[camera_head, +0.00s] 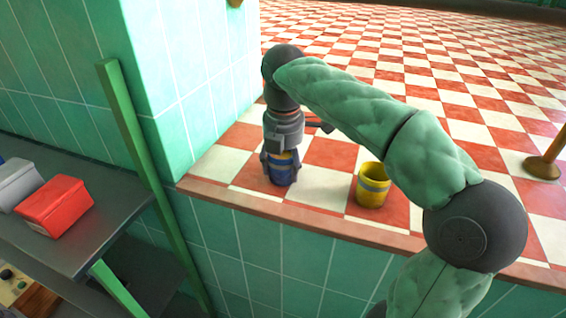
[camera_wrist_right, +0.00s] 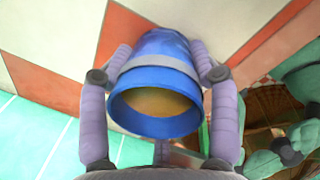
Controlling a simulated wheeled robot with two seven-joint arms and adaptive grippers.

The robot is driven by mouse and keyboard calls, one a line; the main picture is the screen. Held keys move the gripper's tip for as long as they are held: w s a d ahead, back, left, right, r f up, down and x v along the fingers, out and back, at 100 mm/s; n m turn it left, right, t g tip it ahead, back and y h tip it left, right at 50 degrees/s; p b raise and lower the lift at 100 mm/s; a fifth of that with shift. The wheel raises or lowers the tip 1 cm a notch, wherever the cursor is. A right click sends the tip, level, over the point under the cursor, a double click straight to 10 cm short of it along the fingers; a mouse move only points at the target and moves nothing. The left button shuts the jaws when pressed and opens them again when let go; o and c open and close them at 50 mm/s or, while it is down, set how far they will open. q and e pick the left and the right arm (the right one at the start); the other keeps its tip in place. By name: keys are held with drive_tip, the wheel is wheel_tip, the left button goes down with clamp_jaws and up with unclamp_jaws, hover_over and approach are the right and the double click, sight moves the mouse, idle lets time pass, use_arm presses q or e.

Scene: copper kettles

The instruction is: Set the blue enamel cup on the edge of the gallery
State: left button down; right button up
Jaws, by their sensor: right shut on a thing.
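The blue enamel cup (camera_head: 283,173) has a pale grey band and is held upright, or nearly so, at the left end of the checkered gallery floor (camera_head: 325,188), close to its front edge. My right gripper (camera_head: 281,160) comes down from above and is shut on the cup. In the right wrist view the cup (camera_wrist_right: 155,68) sits between both fingers, with its open mouth and yellowish inside toward the camera. I cannot tell whether its base touches the tiles. My left gripper is not in view.
A yellow cup (camera_head: 373,186) with a grey band stands right of the blue cup on the gallery, under my right arm. A green tiled pillar (camera_head: 190,60) rises on the left. A red box (camera_head: 55,205) lies on a dark shelf (camera_head: 110,225) at lower left. A wooden stand (camera_head: 545,165) is far right.

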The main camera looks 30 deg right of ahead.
drive_tip(key=o, duration=1.2)
drive_tip(key=shift+f, duration=0.1)
wheel_tip(320, 180, up, 12)
drive_tip(key=s+p, duration=0.1)
drive_tip(key=shift+a, duration=0.3)
